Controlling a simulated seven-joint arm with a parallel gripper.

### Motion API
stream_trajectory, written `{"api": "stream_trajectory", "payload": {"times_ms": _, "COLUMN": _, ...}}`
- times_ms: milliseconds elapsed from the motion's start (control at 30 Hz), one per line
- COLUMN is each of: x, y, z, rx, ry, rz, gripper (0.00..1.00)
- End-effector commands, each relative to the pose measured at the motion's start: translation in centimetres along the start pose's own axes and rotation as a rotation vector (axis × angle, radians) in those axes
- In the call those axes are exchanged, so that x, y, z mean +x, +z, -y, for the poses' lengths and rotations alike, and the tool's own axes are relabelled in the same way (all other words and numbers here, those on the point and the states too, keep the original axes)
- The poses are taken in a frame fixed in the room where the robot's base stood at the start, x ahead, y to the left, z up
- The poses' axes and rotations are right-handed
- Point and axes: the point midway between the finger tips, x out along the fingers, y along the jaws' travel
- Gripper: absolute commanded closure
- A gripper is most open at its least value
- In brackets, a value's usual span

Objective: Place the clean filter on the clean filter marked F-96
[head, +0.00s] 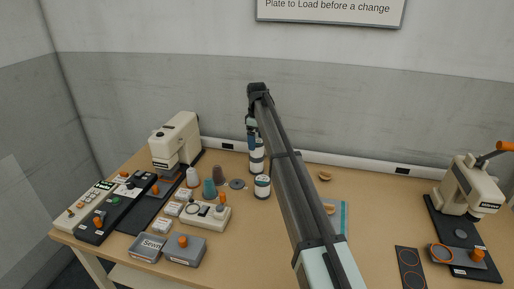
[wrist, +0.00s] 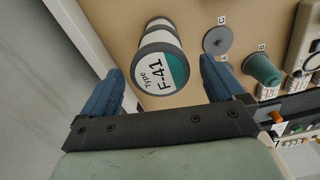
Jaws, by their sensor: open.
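A white canister with dark rims (wrist: 160,75) is in the wrist view, its label reading "Type F-41" with a teal part. My gripper (wrist: 162,65) is open, one blue finger on each side of this canister in the picture; I cannot tell how far apart in depth they are. In the head view one dark-rimmed white canister (head: 257,165) stands at the back, partly behind my gripper (head: 251,140). Another white canister (head: 262,187) stands nearer the front, beside my arm. I cannot read an F-96 mark on either.
A grey disc (head: 237,184), a teal cone (head: 209,189) and other cones stand left of the canisters. A cream machine (head: 176,142), a small control box (head: 206,215) and grey boxes (head: 185,248) are further left. A cream press (head: 470,188) stands right. My arm hides the table's middle.

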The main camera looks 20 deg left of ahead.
Motion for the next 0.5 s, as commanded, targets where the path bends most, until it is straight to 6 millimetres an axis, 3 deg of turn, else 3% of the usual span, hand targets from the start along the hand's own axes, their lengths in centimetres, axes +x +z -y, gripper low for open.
{"api": "stream_trajectory", "payload": {"times_ms": 200, "x": -3.9, "y": -0.1, "z": -0.1, "rx": 0.0, "ry": 0.001, "rz": -0.001, "gripper": 0.05}}
{"api": "stream_trajectory", "payload": {"times_ms": 500, "x": -6.4, "y": 0.0, "z": 0.0, "rx": 0.0, "ry": 0.0, "rz": 0.0, "gripper": 0.05}}
